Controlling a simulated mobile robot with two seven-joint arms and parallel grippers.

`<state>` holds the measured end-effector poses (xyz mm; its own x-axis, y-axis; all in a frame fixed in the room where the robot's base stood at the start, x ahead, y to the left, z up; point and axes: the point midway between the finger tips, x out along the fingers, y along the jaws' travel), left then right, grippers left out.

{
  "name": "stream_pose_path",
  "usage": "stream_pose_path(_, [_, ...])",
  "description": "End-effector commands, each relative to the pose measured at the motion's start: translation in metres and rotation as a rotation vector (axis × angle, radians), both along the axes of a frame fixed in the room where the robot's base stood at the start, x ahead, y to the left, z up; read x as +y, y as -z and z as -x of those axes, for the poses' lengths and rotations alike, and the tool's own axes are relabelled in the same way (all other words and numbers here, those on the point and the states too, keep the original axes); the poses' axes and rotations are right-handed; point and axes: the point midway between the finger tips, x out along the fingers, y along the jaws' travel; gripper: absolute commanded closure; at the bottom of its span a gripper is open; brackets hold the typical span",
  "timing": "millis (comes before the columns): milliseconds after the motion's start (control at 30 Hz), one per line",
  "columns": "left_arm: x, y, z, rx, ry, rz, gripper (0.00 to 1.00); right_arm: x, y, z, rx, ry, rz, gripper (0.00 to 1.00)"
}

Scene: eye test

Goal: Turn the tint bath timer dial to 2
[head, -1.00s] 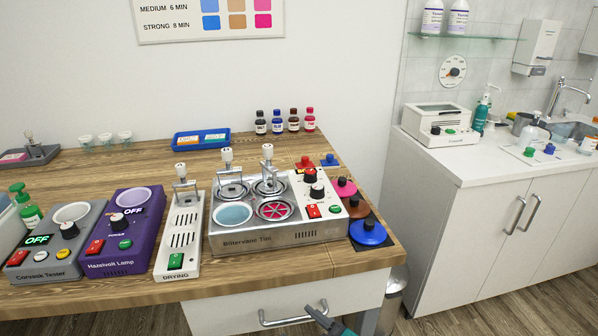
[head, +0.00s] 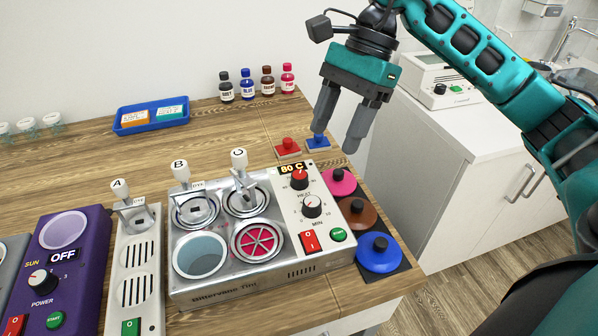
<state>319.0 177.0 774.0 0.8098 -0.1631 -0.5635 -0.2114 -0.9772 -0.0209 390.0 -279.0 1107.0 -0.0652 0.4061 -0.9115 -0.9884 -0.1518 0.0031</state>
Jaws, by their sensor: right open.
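The tint bath (head: 262,290) is a silver unit on the wooden counter, with a white control panel on its right side. Its timer dial (head: 312,206), marked MIN, is a round black knob with a pale top. I cannot read which number it points to. The red-topped heat dial (head: 300,179) sits just behind it, below a display reading 80 C. My right gripper (head: 335,138) is open and empty, fingers pointing down. It appears behind and slightly right of the panel, apart from the dial. My left gripper is not in view.
A red switch (head: 309,241) and green start button (head: 338,235) sit in front of the timer dial. Pink (head: 339,181), brown (head: 358,213) and blue (head: 379,253) knobbed lids lie along the right. Upright lever handles (head: 240,165) stand left of the panel.

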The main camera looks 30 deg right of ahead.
Motion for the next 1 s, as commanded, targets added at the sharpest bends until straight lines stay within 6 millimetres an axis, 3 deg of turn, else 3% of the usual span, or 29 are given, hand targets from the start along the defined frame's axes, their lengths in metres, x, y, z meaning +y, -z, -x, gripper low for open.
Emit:
stream_pose_path(167, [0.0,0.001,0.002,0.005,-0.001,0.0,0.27,-0.003,0.01,0.002,-0.004,-0.008,0.037,0.41])
stream_pose_path(700, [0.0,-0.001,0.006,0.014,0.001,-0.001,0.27,0.036,0.102,0.008,-0.002,-0.007,0.031,0.41])
stream_pose_path(1000, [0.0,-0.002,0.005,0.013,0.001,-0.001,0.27,0.042,0.117,0.009,-0.005,-0.004,0.031,0.41])
